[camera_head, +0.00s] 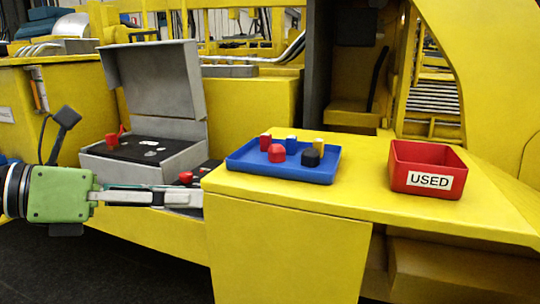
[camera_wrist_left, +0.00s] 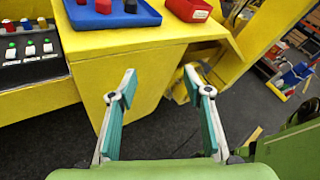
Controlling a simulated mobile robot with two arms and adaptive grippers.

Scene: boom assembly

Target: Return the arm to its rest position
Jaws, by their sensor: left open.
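My left gripper (camera_head: 198,197) reaches in from the left in the head view, its green body at the left edge and its fingers pointing right. The fingers are in front of the lower part of the grey box and beside the yellow ledge's left end. In the left wrist view my left gripper (camera_wrist_left: 158,84) is open, with two teal-padded fingers spread wide. Nothing is between them; the ledge's yellow front and dark floor lie beyond. My right gripper is in neither view.
A grey box (camera_head: 155,80) stands with its lid up. A blue tray (camera_head: 248,164) holds several coloured knobs on the yellow ledge (camera_head: 380,205). A red bin (camera_head: 430,152) labelled USED stands to its right. Switches (camera_wrist_left: 30,50) show at the left in the wrist view.

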